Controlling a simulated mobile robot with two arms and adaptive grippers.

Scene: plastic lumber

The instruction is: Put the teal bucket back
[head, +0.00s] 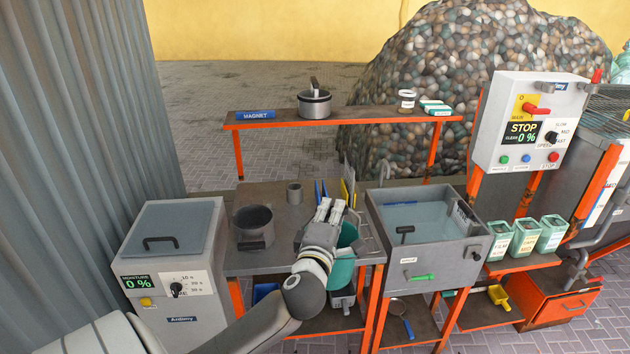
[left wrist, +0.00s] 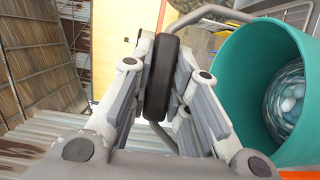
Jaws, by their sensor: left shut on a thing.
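The teal bucket (head: 342,270) hangs by the front edge of the workbench in the head view, partly hidden behind my left gripper (head: 330,210). In the left wrist view the bucket (left wrist: 232,85) is on the right with its open mouth facing the camera, and pale, glassy round shapes show inside. My left gripper (left wrist: 160,85) is shut on a black handle grip (left wrist: 161,78) with a grey bent rod, which appears to be the bucket's handle. I cannot tell whether the bucket touches the bench. My right gripper is not in view.
A water tank (head: 425,250) stands close on the right, a moisture unit (head: 172,250) on the left. Several labelled containers (head: 525,238) line the far right.

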